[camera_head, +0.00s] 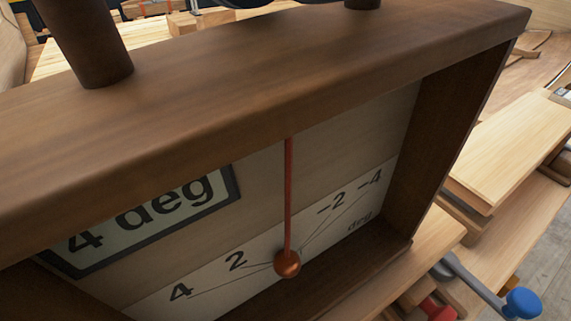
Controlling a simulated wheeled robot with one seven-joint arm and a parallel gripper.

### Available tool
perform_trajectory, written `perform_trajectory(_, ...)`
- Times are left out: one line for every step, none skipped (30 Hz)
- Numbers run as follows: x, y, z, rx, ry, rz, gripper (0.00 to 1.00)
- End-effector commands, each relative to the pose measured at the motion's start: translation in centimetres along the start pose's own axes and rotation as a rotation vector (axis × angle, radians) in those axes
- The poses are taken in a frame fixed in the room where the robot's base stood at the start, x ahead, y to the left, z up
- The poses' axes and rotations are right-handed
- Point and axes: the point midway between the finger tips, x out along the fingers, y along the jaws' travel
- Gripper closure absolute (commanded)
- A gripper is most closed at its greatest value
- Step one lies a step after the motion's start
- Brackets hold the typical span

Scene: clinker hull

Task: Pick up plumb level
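The plumb level (250,95) fills most of the head view, very close. It is a brown wooden frame with a pale back board. A red rod with a copper-coloured bob (288,263) hangs inside it, in front of a scale marked 4, 2, -2, -4 and "deg". A display plate (145,218) at its left reads "4 deg". A dark brown post (88,40) stands on its top bar at left, and the base of another shows at top centre. The frame's left and lower parts run out of view. My gripper does not show.
Pale wooden planks (515,150) lie at the right, stacked like steps. A tool with a grey bar and blue knob (522,303) and a red object (437,308) lie at lower right. Wooden pieces (195,22) lie on a pale surface behind the frame. Grey floor shows at far right.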

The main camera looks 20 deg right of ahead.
Motion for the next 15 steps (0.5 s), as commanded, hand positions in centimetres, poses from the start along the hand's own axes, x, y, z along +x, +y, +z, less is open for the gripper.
perform_trajectory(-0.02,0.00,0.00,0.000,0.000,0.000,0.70)
perform_trajectory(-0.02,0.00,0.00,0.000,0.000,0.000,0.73)
perform_trajectory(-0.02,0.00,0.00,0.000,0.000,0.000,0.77)
perform_trajectory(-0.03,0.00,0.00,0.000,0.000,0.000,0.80)
perform_trajectory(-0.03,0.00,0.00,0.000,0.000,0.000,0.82)
perform_trajectory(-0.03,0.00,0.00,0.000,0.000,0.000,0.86)
perform_trajectory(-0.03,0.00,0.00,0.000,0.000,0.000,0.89)
perform_trajectory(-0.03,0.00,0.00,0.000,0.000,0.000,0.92)
perform_trajectory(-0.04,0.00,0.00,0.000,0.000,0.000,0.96)
perform_trajectory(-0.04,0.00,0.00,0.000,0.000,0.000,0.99)
perform_trajectory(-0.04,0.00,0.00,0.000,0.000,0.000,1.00)
perform_trajectory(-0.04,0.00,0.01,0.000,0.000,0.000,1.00)
perform_trajectory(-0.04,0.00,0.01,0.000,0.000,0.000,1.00)
perform_trajectory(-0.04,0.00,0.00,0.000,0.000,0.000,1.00)
perform_trajectory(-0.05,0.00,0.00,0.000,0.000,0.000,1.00)
